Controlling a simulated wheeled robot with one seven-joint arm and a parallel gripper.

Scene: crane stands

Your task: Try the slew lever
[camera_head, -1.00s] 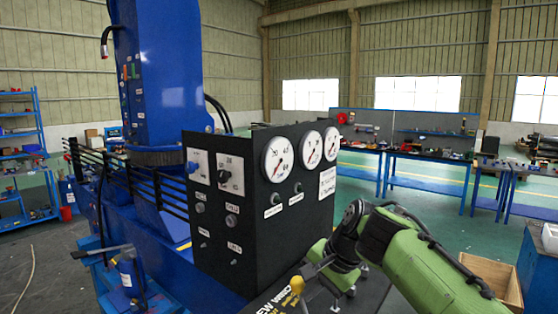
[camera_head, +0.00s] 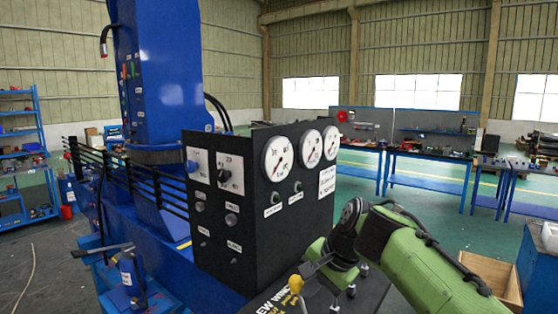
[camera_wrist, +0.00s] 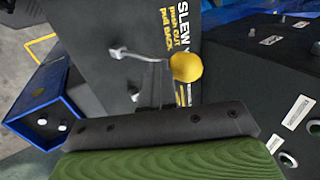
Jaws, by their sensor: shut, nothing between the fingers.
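The slew lever is topped by a yellow knob (camera_head: 296,284) and stands on the black console deck in the head view, left of and below my gripper. In the wrist view the yellow knob (camera_wrist: 187,66) is just beyond the dark front edge of my gripper, beside yellow and white lettering with SLEW, push OUT and pull BACK. My gripper (camera_head: 316,263) is shut and empty, close to the knob. Its fingertips are small and partly hidden, so I cannot tell whether they touch the lever.
The black gauge panel (camera_head: 258,225) with dials and switches stands behind and left of my gripper. Other silver-tipped levers (camera_head: 350,290) are on the deck to the right. The blue crane column (camera_head: 160,80) rises at the left. A wooden box (camera_head: 490,270) is at right.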

